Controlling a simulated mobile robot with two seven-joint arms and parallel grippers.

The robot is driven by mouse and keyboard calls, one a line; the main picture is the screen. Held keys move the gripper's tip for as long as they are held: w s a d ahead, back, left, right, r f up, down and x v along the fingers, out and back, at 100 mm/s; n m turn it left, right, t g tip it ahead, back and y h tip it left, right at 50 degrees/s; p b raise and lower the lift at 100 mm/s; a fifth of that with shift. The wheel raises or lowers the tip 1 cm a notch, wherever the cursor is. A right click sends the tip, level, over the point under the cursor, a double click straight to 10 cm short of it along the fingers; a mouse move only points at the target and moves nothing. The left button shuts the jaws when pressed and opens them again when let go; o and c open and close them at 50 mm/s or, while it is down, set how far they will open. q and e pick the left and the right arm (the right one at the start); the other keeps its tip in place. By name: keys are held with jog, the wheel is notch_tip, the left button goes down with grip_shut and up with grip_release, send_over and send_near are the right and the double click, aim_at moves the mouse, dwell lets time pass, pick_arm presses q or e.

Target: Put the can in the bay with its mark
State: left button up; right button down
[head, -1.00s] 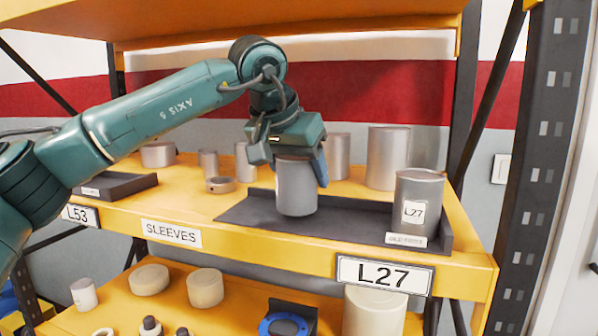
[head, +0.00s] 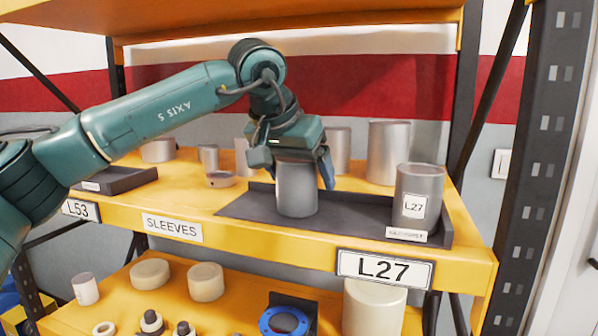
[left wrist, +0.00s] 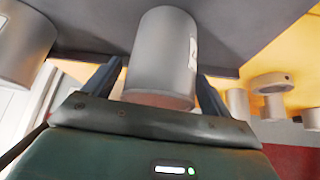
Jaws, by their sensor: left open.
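A plain grey metal can (head: 297,192) stands upright on the dark tray of the bay above the L27 sign (head: 384,269). My left gripper (head: 299,174) is open around its upper part, with a gap between the blue-grey finger on the right and the can. In the left wrist view the can (left wrist: 163,50) stands between the two spread fingers (left wrist: 160,78). A white label edge shows on its side there, mostly turned away, so its mark cannot be read. My right gripper is not in view.
A can labelled L27 (head: 419,193) stands at the right end of the same tray (head: 350,222). Metal sleeves (head: 388,152) stand behind. The upper shelf (head: 290,20) is overhead.

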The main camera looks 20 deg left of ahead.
pick_arm(q)
jog(key=v, duration=1.2)
jog(key=shift+b, duration=0.45)
